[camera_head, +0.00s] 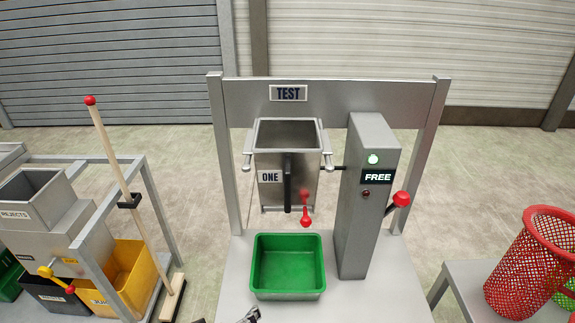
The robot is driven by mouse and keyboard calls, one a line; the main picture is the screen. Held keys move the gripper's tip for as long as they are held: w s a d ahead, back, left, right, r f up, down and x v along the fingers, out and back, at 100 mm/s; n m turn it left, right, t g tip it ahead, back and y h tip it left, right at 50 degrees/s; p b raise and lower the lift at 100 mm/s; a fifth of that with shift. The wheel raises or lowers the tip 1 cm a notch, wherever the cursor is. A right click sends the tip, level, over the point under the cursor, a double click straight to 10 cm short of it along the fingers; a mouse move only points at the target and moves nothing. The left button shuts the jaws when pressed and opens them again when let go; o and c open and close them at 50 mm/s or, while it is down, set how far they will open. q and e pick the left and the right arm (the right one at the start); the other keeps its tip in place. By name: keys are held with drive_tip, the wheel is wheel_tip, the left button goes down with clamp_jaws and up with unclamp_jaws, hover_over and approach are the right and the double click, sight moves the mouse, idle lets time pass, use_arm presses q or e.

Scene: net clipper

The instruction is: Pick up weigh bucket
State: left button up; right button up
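A grey metal bucket (287,165) labelled ONE, which appears to be the weigh bucket, hangs upright in the frame under the TEST sign. It has an open top, a black vertical handle (287,183) on its front and a red-knobbed lever (305,210) at its lower front. A small tip of a gripper, apparently my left gripper (250,316), shows at the bottom edge, in front of and below the bucket and apart from it. Most of it is out of frame, so its opening is hidden. My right gripper is not in view.
A green tray (259,279) stands on the bench below the bucket. A grey post (361,220) with a lit FREE sign and a red-knobbed lever (400,199) stands to the right.

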use_arm(q)
drive_tip(key=w+d+r+n+t+h, duration=0.1)
drive_tip(key=w+d+r+n+t, duration=0.2)
drive_tip(key=r, duration=0.6)
drive_tip(key=w+d+r+n+t+h, duration=0.1)
drive_tip(key=w+d+r+n+t, duration=0.15)
drive_tip(key=r, duration=0.65)
drive_tip(key=n+t+h, duration=0.2)
drive_tip(key=n+h, duration=0.1)
drive_tip(key=n, duration=0.1)
approach(282, 187)
drive_tip(key=shift+m, duration=0.25)
drive_tip(key=w+d+p, duration=0.1)
drive_tip(key=w+d+r, duration=0.1)
drive_tip(key=w, duration=0.1)
drive_tip(key=w+d+r+p, duration=0.1)
drive_tip(key=w+d, duration=0.1)
drive_tip(key=shift+w+r+p, duration=0.2)
drive_tip(key=shift+w+p, duration=0.05)
drive_tip(key=shift+p, duration=0.1)
drive_tip(key=shift+s, duration=0.1)
drive_tip(key=c, duration=1.6)
drive_tip(key=shift+r, duration=0.15)
drive_tip(key=shift+c, duration=0.8)
